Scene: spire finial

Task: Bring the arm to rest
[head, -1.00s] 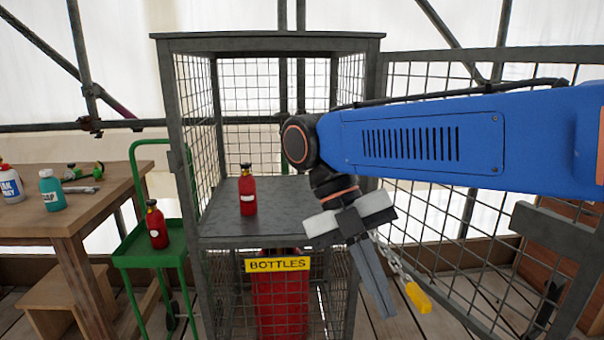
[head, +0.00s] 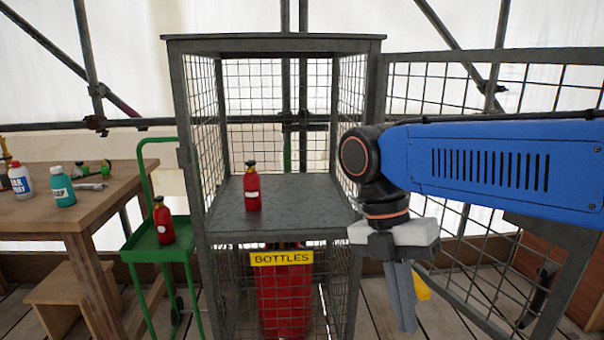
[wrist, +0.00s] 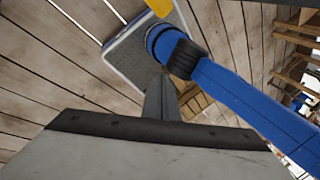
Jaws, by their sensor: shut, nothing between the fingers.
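My blue arm (head: 500,165) reaches in from the right in the head view, in front of the open mesh door. My gripper (head: 404,300) points down with its fingers together and nothing between them. It is to the right of the cage's lower front, apart from the bottles. In the wrist view the closed fingers (wrist: 160,98) show above planks, with part of my own blue body beyond. A red bottle (head: 252,190) stands upright on the shelf (head: 310,205) of the mesh cage.
The mesh door (head: 470,225) stands open at right, behind my arm; a yellow piece (head: 421,287) hangs there. A yellow BOTTLES sign (head: 281,258) is on the cage. A green trolley (head: 155,252) holds another red bottle (head: 162,222). A wooden bench (head: 105,205) with several items is at left.

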